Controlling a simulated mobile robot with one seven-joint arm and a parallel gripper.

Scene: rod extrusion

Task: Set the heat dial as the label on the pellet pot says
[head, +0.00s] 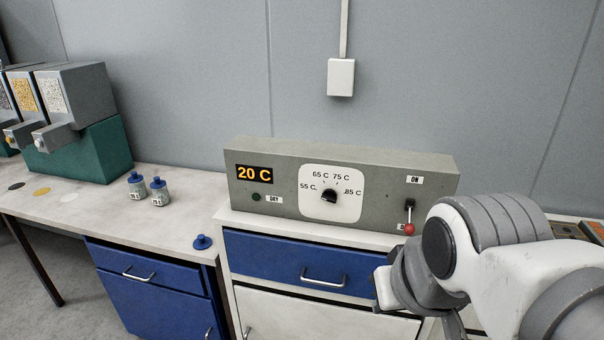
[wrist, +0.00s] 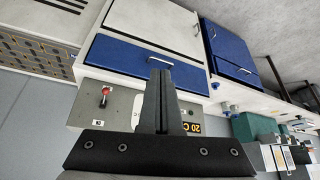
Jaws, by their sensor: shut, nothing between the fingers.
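The heat dial (head: 329,195) is a black knob on a white plate on the grey control box. Marks for 55 C, 65 C, 75 C and 85 C surround it; its exact pointing is too small to tell. Two small pellet pots (head: 137,186) (head: 159,192) with blue lids stand on the left bench; their labels are too small to read surely. My gripper (wrist: 160,74) is shut and empty in the wrist view, in front of the box and apart from the dial as far as I can tell. Its fingers hide most of the dial plate there.
The display (head: 254,174) reads 20 C. A lever with a red knob (head: 409,229) points down below the ON label. A blue lid-like piece (head: 202,242) lies on the bench's right end. Pellet hoppers (head: 72,93) stand at left. The space before the dial looks clear.

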